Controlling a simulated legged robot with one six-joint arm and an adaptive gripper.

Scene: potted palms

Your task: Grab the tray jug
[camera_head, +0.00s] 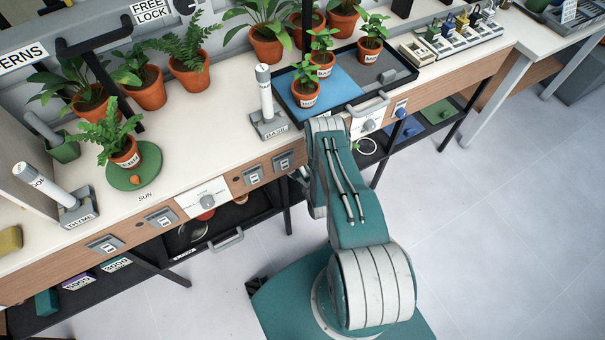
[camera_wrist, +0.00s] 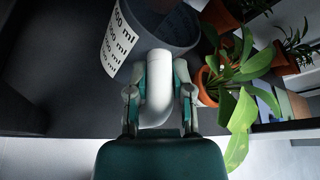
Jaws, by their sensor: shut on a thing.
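In the wrist view, a grey jug (camera_wrist: 183,28) with a white panel of ml marks lies at the top middle, on a dark surface (camera_wrist: 55,60). Its white curved handle (camera_wrist: 158,75) points toward me. My gripper (camera_wrist: 158,92) has a finger on each side of the handle and is shut on it. The jug's upper part runs out of the picture.
A potted plant (camera_wrist: 245,80) stands close right of the jug, its leaves hanging near my gripper. In the head view, a dark-rimmed tray (camera_head: 395,79) with small potted plants sits on the bench (camera_head: 215,130). A drawer handle (camera_head: 370,105) projects near my arm. The floor (camera_head: 490,220) at right is clear.

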